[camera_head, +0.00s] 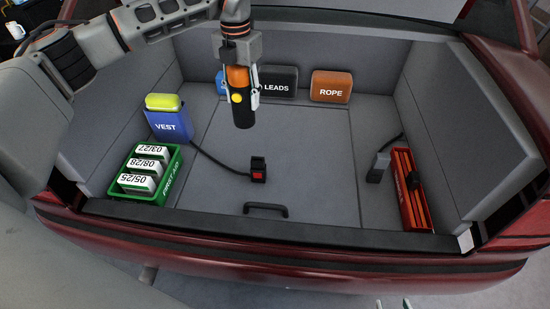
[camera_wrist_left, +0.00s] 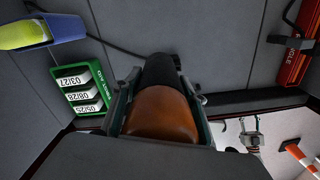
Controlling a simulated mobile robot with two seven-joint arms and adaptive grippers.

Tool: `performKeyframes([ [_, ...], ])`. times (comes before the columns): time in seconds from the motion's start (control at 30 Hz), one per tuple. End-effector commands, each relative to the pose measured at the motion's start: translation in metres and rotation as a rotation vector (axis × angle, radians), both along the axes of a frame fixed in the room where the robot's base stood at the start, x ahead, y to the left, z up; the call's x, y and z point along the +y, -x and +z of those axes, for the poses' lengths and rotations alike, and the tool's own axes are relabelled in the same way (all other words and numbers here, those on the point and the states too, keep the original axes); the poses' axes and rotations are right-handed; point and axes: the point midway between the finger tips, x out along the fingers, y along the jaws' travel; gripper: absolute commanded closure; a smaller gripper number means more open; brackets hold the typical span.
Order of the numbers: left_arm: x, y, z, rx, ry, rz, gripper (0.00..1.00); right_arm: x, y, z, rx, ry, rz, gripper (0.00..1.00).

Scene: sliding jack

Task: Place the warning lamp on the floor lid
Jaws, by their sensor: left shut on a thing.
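The warning lamp (camera_head: 240,98) has an orange dome, a black body and a yellow button. My left gripper (camera_head: 241,80) is shut around its orange part and holds it above the trunk floor, black end down. In the left wrist view the lamp (camera_wrist_left: 162,115) lies between the fingers. The grey floor lid (camera_head: 300,165) is a flat panel in the middle of the trunk floor, with a black handle (camera_head: 265,208) at its front edge. My right gripper (camera_head: 393,304) shows only its fingertips at the bottom edge, apart and empty, outside the trunk.
A black strap with a red-button buckle (camera_head: 258,170) lies across the lid. A green first aid tray (camera_head: 172,178) and blue vest bin (camera_head: 172,126) stand left. A red triangle box (camera_head: 408,190) and dark buckle (camera_head: 378,167) are right. Leads (camera_head: 279,86) and rope (camera_head: 331,90) bags stand behind.

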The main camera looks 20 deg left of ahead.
Motion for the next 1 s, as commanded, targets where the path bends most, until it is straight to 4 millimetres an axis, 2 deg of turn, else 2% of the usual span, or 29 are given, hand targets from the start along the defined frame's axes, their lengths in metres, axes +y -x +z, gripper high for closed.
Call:
performKeyframes([
  [0.17,0.002,-0.003,-0.01,0.005,0.002,0.089,0.85,0.0,0.002,-0.005,0.007,0.002,0.001,0.6],
  [0.5,0.002,-0.001,-0.091,0.012,0.003,0.089,0.85,-0.003,0.013,-0.028,0.039,0.02,0.005,0.6],
  [0.7,0.002,-0.002,-0.136,0.01,0.002,0.087,0.85,-0.005,0.014,-0.032,0.04,0.026,0.005,0.6],
  [0.83,0.001,-0.002,-0.153,0.007,0.004,0.088,0.85,-0.005,0.011,-0.03,0.032,0.026,0.006,0.6],
  [1.0,0.002,-0.003,-0.16,0.003,0.002,0.087,0.85,-0.004,0.006,-0.026,0.019,0.025,0.007,0.6],
])
